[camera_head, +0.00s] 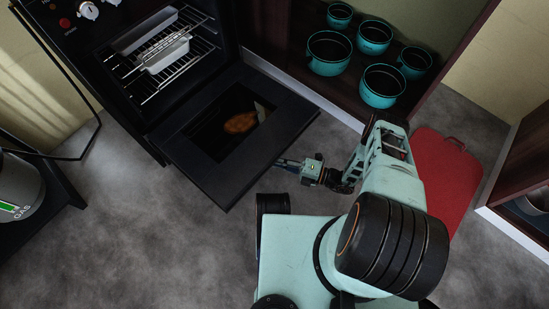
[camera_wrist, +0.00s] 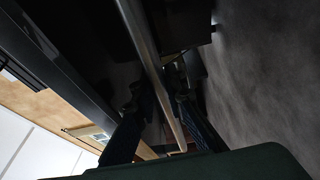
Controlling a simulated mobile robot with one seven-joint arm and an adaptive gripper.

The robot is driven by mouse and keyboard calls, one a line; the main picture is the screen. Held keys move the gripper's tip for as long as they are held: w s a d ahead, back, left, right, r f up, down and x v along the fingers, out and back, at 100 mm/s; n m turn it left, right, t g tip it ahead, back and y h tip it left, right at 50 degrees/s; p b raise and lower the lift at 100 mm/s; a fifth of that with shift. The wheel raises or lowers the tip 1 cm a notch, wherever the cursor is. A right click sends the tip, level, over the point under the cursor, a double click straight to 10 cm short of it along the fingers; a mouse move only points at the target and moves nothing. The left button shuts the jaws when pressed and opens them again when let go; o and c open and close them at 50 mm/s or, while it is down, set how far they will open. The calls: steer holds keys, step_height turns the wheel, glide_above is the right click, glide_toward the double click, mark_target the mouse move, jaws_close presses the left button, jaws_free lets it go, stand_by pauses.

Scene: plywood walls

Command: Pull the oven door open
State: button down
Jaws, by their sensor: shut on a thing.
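The black oven door (camera_head: 203,158) is swung far down and lies close to level in the head view, with a dark window in its middle. The oven (camera_head: 150,60) stands open behind it, with wire racks and a pale tray inside. My gripper (camera_head: 281,162) is at the door's outer edge, on its right side. In the wrist view, the long metal handle bar (camera_wrist: 143,40) runs between the two dark fingers of my gripper (camera_wrist: 163,98), which are shut on it. The handle is mostly hidden in the head view.
An open cabinet with several teal pots (camera_head: 328,53) stands right of the oven. A red board (camera_head: 440,180) lies on the floor behind my arm. A gas cylinder (camera_head: 20,190) is at the far left.

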steer(key=shift+w, duration=0.15)
steer(key=c, duration=1.8)
jaws_free()
steer(key=shift+c, duration=0.2)
steer(key=v, duration=0.7)
steer(key=shift+d, duration=0.2)
